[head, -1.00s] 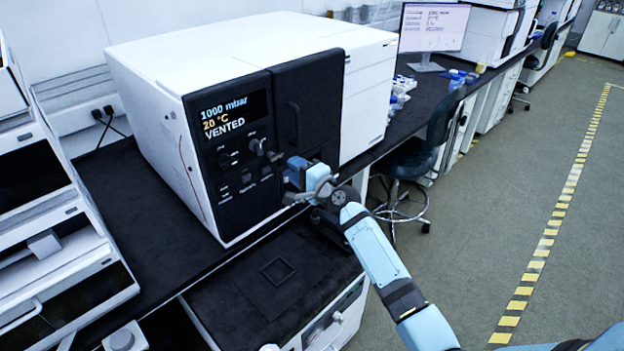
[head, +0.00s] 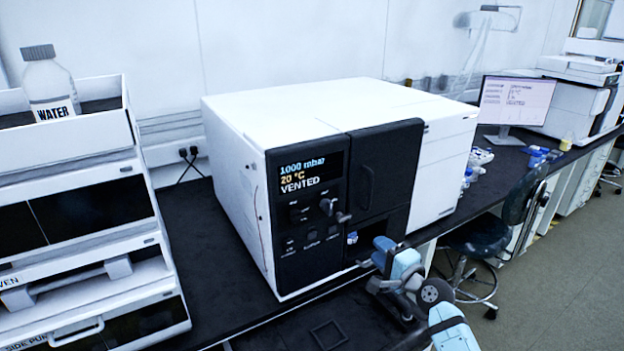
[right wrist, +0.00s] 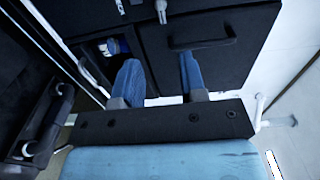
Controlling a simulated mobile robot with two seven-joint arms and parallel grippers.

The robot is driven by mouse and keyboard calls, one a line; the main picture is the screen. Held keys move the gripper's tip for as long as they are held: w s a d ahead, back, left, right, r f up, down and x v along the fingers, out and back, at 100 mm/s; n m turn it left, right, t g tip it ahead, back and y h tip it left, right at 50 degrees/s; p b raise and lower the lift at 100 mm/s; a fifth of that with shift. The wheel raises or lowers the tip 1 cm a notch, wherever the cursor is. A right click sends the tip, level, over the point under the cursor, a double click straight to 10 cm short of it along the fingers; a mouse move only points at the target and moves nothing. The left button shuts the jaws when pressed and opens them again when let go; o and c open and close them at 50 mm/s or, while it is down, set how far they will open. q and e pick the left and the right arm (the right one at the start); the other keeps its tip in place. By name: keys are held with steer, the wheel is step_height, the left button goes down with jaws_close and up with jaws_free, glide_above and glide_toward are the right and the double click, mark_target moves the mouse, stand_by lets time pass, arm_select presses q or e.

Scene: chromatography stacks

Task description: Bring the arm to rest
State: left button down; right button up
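My right gripper (head: 381,252) is in front of the lower right part of the black front of a white instrument (head: 330,105). In the right wrist view its two blue fingers (right wrist: 158,75) stand apart with nothing between them. The door looks shut. A small opening beside the fingers holds a blue and white item (head: 352,238), partly hidden. My left gripper is not in view.
The instrument's display (head: 308,172) reads 1000 mbar, 20 °C, VENTED. A white module stack (head: 75,165) with a water bottle (head: 50,90) stands at left. A monitor (head: 515,100) and small bottles are on the black bench at right. A dark stool (head: 480,250) stands below.

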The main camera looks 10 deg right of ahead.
steer(key=s+a+f+n+g+h+p, duration=0.1)
steer(key=s+a+f+n+g+p, duration=0.1)
steer(key=s, duration=0.9)
steer(key=s+a+f+n+g+h+p, duration=0.1)
steer(key=s+a+f+n+g+p, duration=0.1)
steer(key=s+f+n, duration=0.5)
steer(key=s+a+f+n+g+h+p, duration=0.1)
steer(key=s+a+f+n+p, duration=0.3)
steer(key=s+n, duration=0.4)
steer(key=s+g+p, duration=0.1)
steer(key=s, duration=0.6)
steer(key=shift+s+a+f, duration=0.15)
steer(key=shift+s, duration=0.25)
